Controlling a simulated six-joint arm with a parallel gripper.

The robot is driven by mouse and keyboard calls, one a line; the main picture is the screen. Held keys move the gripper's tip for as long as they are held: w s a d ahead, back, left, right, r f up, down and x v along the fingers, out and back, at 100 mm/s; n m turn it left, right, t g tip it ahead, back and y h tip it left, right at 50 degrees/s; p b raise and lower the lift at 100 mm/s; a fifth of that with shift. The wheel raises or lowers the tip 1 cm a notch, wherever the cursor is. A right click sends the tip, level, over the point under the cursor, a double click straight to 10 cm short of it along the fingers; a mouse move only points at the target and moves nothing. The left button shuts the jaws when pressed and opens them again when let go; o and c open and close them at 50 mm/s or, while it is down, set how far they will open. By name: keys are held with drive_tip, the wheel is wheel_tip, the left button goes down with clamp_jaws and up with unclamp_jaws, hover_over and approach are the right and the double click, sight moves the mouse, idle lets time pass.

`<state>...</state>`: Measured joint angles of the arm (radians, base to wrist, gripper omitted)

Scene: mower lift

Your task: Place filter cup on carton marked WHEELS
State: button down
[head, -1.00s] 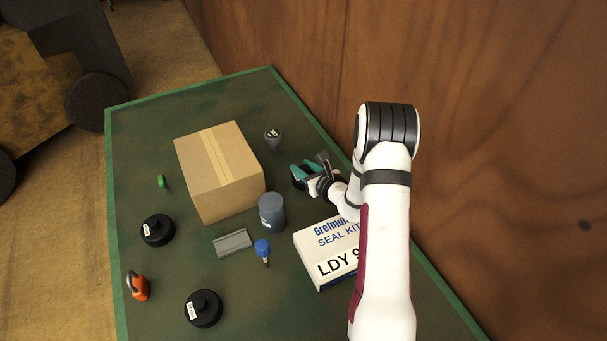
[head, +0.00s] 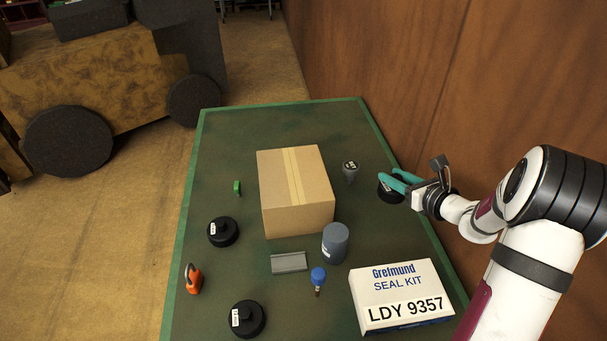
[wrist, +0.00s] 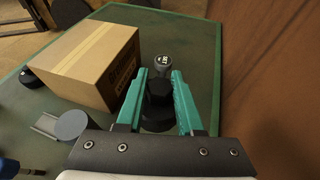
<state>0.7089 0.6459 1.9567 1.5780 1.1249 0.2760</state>
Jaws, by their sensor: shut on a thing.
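I cannot tell whether this piece is lifted. Similar black labelled pieces sit at the left (head: 223,232) and front (head: 248,319). No label naming the filter cup is legible.
A small grey labelled piece (head: 350,170) stands between carton and gripper. A blue-grey cylinder (head: 335,243), grey bracket (head: 289,262), blue-topped piece (head: 318,277) and SEAL KIT box (head: 400,285) are in front. A wooden wall (head: 480,90) rises at the right. The carton's top is clear.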

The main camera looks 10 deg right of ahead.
drive_tip(key=w+a+r+n+g+y, duration=0.1)
drive_tip(key=w+a+r+n+y, duration=0.1)
drive_tip(key=w+a+r, duration=0.3)
drive_tip(key=w+a+r+n+g+y, duration=0.1)
drive_tip(key=w+a+r, duration=0.25)
drive_tip(key=a, duration=0.35)
hover_over(292, 172)
wheel_tip(292, 172, down, 6)
drive_tip(key=shift+s+d+f, duration=0.1)
drive_tip(key=shift+s, duration=0.05)
drive_tip(key=f, duration=0.4)
drive_tip(key=shift+a, duration=0.2)
drive_tip(key=shift+f+t, duration=0.15)
drive_tip(key=shift+t, duration=0.15)
drive_tip(key=shift+f, duration=0.1)
drive_tip(key=c, duration=0.5)
unclamp_jaws()
drive_tip(key=shift+c, duration=0.2)
